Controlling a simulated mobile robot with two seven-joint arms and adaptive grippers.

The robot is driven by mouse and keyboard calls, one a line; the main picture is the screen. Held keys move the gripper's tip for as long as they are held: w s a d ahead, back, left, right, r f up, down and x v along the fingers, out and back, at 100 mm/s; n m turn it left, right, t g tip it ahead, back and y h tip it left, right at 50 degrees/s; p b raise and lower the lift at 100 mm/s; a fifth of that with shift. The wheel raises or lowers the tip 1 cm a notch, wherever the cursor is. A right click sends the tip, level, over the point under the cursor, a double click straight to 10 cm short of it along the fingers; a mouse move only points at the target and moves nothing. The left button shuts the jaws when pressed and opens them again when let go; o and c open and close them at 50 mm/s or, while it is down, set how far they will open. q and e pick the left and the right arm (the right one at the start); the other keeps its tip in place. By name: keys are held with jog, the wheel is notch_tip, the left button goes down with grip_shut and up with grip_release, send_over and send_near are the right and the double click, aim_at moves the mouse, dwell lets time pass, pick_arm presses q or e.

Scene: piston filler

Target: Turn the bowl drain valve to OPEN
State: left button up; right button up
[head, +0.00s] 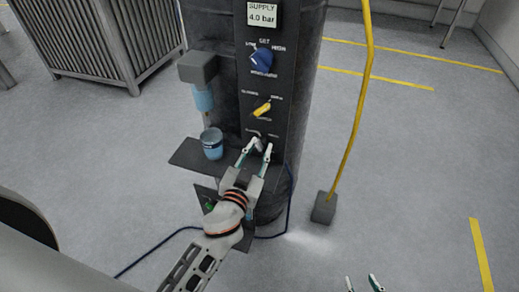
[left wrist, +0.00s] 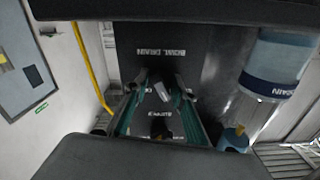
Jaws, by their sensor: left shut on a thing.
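The bowl drain valve (head: 259,142) is a small grey handle low on the black panel of the dark column. In the left wrist view its pale grey handle (left wrist: 162,92) sits slightly tilted between the fingers, under the upside-down BOWL DRAIN label (left wrist: 165,52). My left gripper (head: 256,147) is at the valve, shut on its handle; the fingers partly hide it in the head view. The handle's exact position mark is too small to read. My right gripper (head: 362,280) shows only its two fingertips at the bottom edge, apart and empty, far from the panel.
Above the valve are a yellow lever (head: 262,109) and a blue regulator knob (head: 262,60). A blue cup (head: 212,143) stands on the dark shelf (head: 187,156) left of the gripper. A yellow hose (head: 356,125) rises from a grey block at right. Open floor lies beyond.

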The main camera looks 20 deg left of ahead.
pick_arm(q)
jog(key=m, duration=0.7)
jog(key=shift+a, duration=0.15)
jog(key=m, duration=0.4)
jog(key=shift+r, duration=0.1)
jog(key=shift+m+p, duration=0.4)
jog(key=shift+m, duration=1.5)
jog(key=o, duration=1.1)
jog(key=shift+s, duration=0.35)
jog(key=s, duration=1.1)
jog(key=shift+s+a, duration=0.15)
jog(key=shift+a, duration=0.1)
